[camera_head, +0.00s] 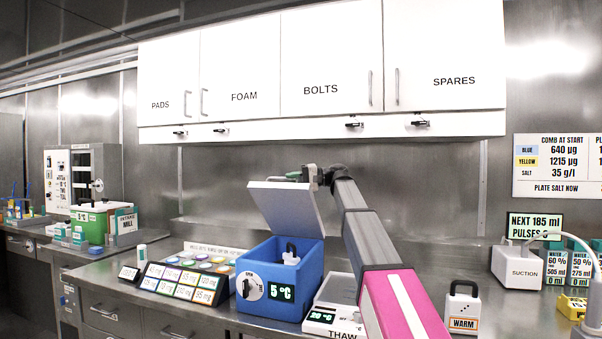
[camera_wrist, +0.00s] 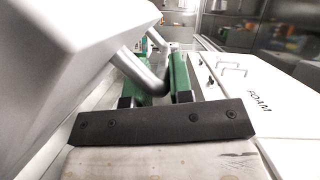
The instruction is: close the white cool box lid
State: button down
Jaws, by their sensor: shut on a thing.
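The cool box (camera_head: 262,310) is blue with a white lid (camera_head: 284,208) and a green "5°C" display on its front. The lid is raised and tilted up at the back of the box, so the box is open. My gripper (camera_head: 312,174) is at the lid's upper edge. In the wrist view, the green fingers of my gripper (camera_wrist: 166,84) are shut around a grey metal bar handle (camera_wrist: 143,68). The handle joins a large white surface (camera_wrist: 60,65) on the left, which appears to be the lid. My gripper partly hides the handle in the head view.
A white handled container (camera_head: 291,257) stands inside the box. A labelled rack (camera_head: 180,283) is left of the box; a THAW unit (camera_head: 322,320) and WARM bottle (camera_head: 463,306) are right. White cupboards (camera_head: 330,60) hang above. A green box (camera_head: 88,226) stands far left.

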jog(key=s+a+f+n+h, duration=0.1)
jog(key=s+f+n, duration=0.1)
jog(key=s+f, duration=0.2)
jog(key=s+a+f+n+t, duration=0.1)
jog(key=s+a+f+n, duration=0.1)
jog(key=s+f, duration=0.3)
jog(key=s+a+f+n+t+h, duration=0.1)
jog(key=s+f+n, duration=0.1)
jog(key=s+f, duration=0.3)
notch_tip(320, 180, down, 5)
jog(key=shift+a+r+n+h, duration=0.15)
jog(key=shift+n+h, duration=0.15)
jog(key=shift+f, duration=0.55)
jog(key=shift+s+f, duration=0.1)
jog(key=shift+f, duration=0.05)
jog(key=c, duration=1.1)
grip_release()
jog(key=v, duration=1)
jog(key=shift+d+r, duration=0.3)
jog(key=shift+r, duration=0.1)
